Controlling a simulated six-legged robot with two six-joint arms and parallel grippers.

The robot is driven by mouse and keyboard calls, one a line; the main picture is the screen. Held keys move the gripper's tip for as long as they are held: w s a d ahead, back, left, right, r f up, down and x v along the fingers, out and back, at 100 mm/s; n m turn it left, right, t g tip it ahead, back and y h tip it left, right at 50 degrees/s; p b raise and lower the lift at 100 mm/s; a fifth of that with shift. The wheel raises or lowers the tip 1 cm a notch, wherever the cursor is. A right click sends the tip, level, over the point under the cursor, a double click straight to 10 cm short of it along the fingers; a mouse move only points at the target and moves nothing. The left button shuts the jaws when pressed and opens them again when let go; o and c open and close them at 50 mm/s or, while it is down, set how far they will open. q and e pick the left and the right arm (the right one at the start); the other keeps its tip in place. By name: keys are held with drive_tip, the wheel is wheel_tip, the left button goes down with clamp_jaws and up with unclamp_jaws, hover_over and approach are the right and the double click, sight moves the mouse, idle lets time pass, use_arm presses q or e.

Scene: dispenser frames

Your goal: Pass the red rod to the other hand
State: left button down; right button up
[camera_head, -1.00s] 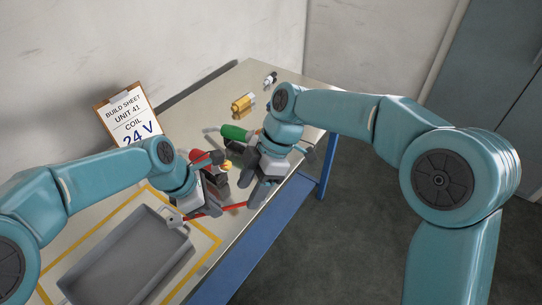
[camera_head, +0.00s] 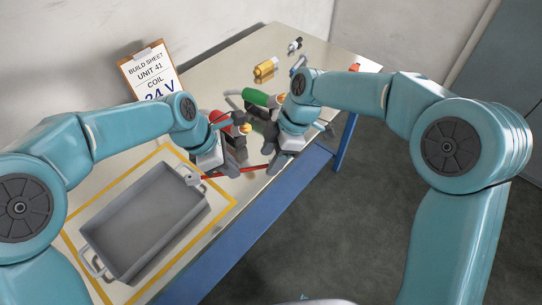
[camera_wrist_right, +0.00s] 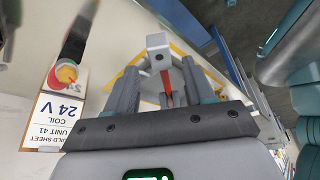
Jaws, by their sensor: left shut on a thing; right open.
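The thin red rod (camera_head: 247,170) is held over the table near its front edge, with a grey block (camera_head: 191,177) at its left end. My left gripper (camera_head: 224,170) is shut on the rod. My right gripper (camera_head: 277,167) is at the rod's right end, open. In the right wrist view the red rod (camera_wrist_right: 167,82) runs away from the camera between the spread fingers, with the grey block at its far end. Whether the right fingers touch it I cannot tell.
A grey tray (camera_head: 88,238) sits inside a yellow outline at the left. Behind the grippers lie a green cylinder (camera_head: 257,97), a red one (camera_head: 239,118) and a brass one (camera_head: 265,68). A clipboard (camera_head: 147,62) leans at the wall. The blue table frame (camera_head: 245,222) edges the front.

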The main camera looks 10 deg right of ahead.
drive_tip(key=shift+a+f, duration=0.2)
drive_tip(key=shift+f, duration=0.2)
clamp_jaws()
use_arm(q)
drive_tip(key=c, duration=1.1)
unclamp_jaws()
